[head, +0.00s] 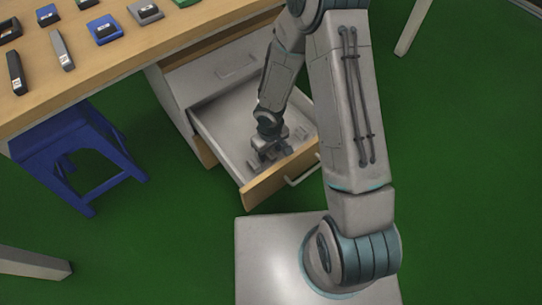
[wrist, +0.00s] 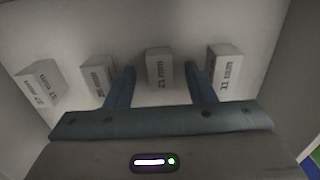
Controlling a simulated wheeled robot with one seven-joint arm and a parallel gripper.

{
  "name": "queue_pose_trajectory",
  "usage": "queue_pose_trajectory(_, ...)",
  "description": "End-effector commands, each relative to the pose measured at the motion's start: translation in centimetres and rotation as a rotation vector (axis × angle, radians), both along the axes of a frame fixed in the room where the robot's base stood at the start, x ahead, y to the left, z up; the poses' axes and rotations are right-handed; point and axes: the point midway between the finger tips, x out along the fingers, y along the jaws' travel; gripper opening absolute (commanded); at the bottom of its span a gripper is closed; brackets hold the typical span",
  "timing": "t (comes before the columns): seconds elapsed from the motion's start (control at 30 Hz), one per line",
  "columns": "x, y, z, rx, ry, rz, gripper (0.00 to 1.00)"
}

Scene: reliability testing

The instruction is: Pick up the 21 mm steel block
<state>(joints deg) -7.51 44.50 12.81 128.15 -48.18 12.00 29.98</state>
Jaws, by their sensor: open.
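The 21 mm steel block (wrist: 160,66) is a small pale grey block with a dark label. It stands on the drawer floor, in the middle of the wrist view. My gripper (wrist: 159,72) is open, with one finger on each side of this block and a gap showing on both sides. In the head view my gripper (head: 270,150) reaches down into the open drawer (head: 222,112) and hides the block.
A block labelled 11 mm (wrist: 226,66) stands close to the right finger. Another block (wrist: 98,73) stands close to the left finger, with a further one (wrist: 41,86) at far left. Drawer walls surround them. A desk (head: 120,45) and blue stool (head: 75,150) are left.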

Motion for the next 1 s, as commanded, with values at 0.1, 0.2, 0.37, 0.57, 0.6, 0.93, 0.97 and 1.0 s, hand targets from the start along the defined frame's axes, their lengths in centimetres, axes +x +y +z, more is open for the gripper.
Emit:
queue_pose_trajectory(0.1, 0.0, 0.0, -0.1, 0.000, 0.000, 0.000, 0.49)
queue_pose_trajectory(0.2, 0.0, 0.0, -0.1, 0.000, 0.000, 0.000, 0.49)
queue_pose_trajectory(0.37, 0.0, 0.0, -0.1, 0.000, 0.000, 0.000, 0.10)
queue_pose_trajectory(0.57, 0.0, 0.0, 0.0, 0.000, 0.000, -0.001, 0.00)
queue_pose_trajectory(0.6, 0.0, 0.0, 0.0, 0.000, 0.000, -0.001, 0.00)
queue_pose_trajectory(0.93, 0.1, 0.0, 3.8, 0.000, -0.002, -0.003, 0.00)
queue_pose_trajectory(0.97, 0.1, -0.1, 4.4, 0.001, -0.003, -0.003, 0.00)
queue_pose_trajectory(1.0, 0.1, -0.1, 5.3, 0.000, -0.002, -0.003, 0.00)
